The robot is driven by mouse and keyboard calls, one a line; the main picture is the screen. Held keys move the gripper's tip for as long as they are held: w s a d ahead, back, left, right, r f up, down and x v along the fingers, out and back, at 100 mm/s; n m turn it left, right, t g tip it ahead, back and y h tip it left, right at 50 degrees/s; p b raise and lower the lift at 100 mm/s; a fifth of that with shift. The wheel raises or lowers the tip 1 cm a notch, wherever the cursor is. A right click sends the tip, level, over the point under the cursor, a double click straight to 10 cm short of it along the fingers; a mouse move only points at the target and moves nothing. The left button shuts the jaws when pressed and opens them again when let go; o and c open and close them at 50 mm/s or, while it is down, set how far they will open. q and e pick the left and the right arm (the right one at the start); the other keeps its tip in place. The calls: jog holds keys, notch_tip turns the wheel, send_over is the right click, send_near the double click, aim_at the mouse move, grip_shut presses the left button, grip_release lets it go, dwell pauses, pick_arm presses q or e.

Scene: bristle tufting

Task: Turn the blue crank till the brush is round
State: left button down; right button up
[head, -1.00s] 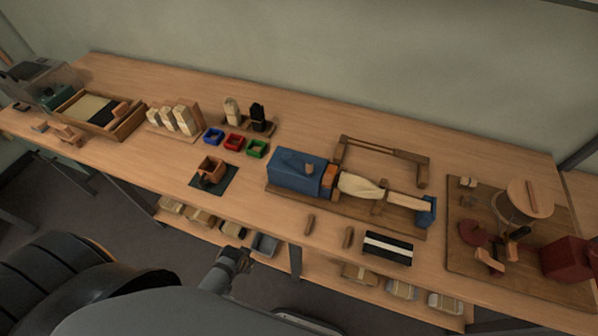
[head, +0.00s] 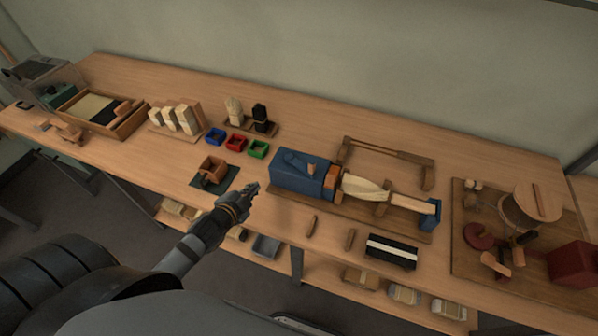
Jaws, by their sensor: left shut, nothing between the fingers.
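A blue headstock box (head: 292,183) stands on a wooden base (head: 345,217) at the middle of the bench. Its blue crank (head: 296,161) lies across the top, with a small wooden knob (head: 311,169) on its right end. A cream, tapered piece (head: 362,188), which seems to be the brush, lies between an orange-brown chuck (head: 331,183) and a blue end block (head: 429,214). Its far side is hidden, so I cannot tell how round it is. My left gripper (head: 254,188) is shut and empty, left of the blue box and apart from it. My right gripper is out of view.
An orange-brown holder (head: 212,171) on a dark mat is close left of my left gripper. Blue (head: 215,136), red (head: 236,142) and green (head: 258,149) trays lie behind it. A black-and-white block (head: 391,250) and two wooden pegs lie in front of the base. A wooden frame (head: 388,149) lies behind.

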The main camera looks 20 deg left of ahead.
aim_at(300, 160)
pick_arm(q)
jog(key=s+d+r+m+t+h, duration=0.2)
jog(key=s+d+r+m+h, duration=0.15)
jog(key=m+h, duration=0.95)
jog(key=w+d+m+y, duration=0.1)
jog(key=w+d+y, duration=0.1)
jog(key=w+d, duration=0.6)
jog(key=w, duration=0.3)
jog(key=shift+r+m, duration=0.15)
jog(key=shift+m, duration=0.25)
